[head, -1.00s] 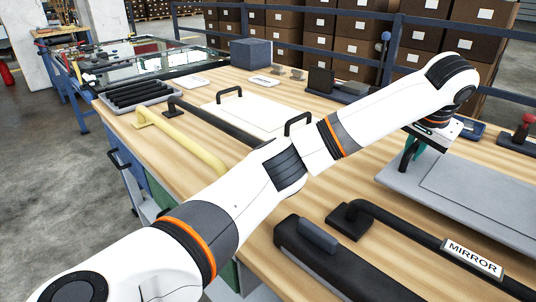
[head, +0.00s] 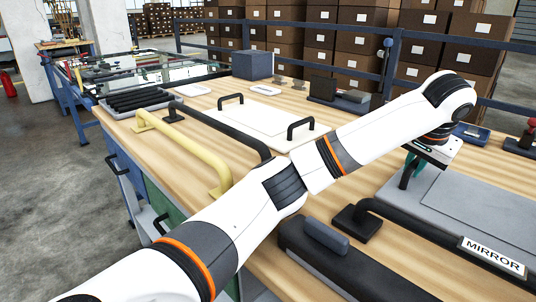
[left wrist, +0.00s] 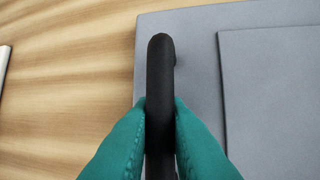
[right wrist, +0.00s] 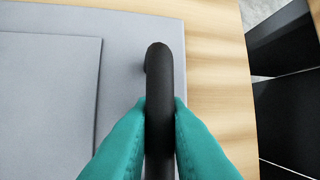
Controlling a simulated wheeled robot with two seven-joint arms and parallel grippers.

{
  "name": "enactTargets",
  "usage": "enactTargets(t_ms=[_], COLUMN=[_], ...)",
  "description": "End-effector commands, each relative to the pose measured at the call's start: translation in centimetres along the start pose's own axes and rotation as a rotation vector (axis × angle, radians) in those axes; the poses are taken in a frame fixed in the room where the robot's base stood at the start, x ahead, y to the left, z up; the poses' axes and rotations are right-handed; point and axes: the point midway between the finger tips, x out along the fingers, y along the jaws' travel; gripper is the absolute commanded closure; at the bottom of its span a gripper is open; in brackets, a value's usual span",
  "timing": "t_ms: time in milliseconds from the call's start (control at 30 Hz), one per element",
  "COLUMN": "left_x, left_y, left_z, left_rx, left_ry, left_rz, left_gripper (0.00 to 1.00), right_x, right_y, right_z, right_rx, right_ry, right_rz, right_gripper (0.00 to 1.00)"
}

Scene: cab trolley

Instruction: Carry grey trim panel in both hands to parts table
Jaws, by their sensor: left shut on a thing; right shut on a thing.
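The grey trim panel (head: 480,205) lies at the right of the wooden table in the head view, cut off by the picture's edge. My left gripper (head: 412,165) is at its left end, its teal fingers shut on a black handle. The left wrist view shows that handle (left wrist: 160,90) between the fingers (left wrist: 160,135), with the grey panel (left wrist: 190,60) under it. In the right wrist view my right gripper (right wrist: 160,135) is shut on the other black handle (right wrist: 158,85) at the panel's (right wrist: 130,50) opposite end. My right arm is out of the head view.
A black mirror arm (head: 425,232) and a dark padded part (head: 345,268) lie close in front of the panel. A white panel with black handles (head: 265,125), a yellow rail (head: 185,150) and a blue box (head: 251,66) occupy the table's left. Railing (head: 300,30) and cartons stand behind.

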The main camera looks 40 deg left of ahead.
Motion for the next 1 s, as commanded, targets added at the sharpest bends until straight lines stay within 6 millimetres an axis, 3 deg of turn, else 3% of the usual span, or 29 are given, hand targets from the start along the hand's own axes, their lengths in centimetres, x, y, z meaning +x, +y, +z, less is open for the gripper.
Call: enactTargets(t_ms=[133,167,267,667,1000], left_x=[0.8,1.0,1.0,0.4,-5.2], left_y=[-0.6,-0.6,-0.6,-0.6,0.1], left_z=[-0.5,-0.5,-0.6,-0.6,-0.5], left_rx=[0.008,0.008,0.008,0.009,0.001], left_ry=[0.011,0.014,0.014,0.011,-0.003], left_rz=[0.0,0.001,0.0,0.0,0.004], left_gripper=[1.0,0.81,0.65,0.64,0.64], right_x=[0.8,0.9,1.0,1.1,1.0], right_y=[0.3,0.4,0.4,0.5,0.5], right_z=[-0.4,-0.5,-0.5,-0.5,-0.5], right_rx=[-0.004,-0.004,-0.005,-0.007,-0.006], right_ry=[0.006,0.009,0.01,0.01,0.011], right_rz=[-0.001,-0.002,-0.002,-0.001,-0.002], right_gripper=[1.0,0.81,0.65,0.64,0.64])
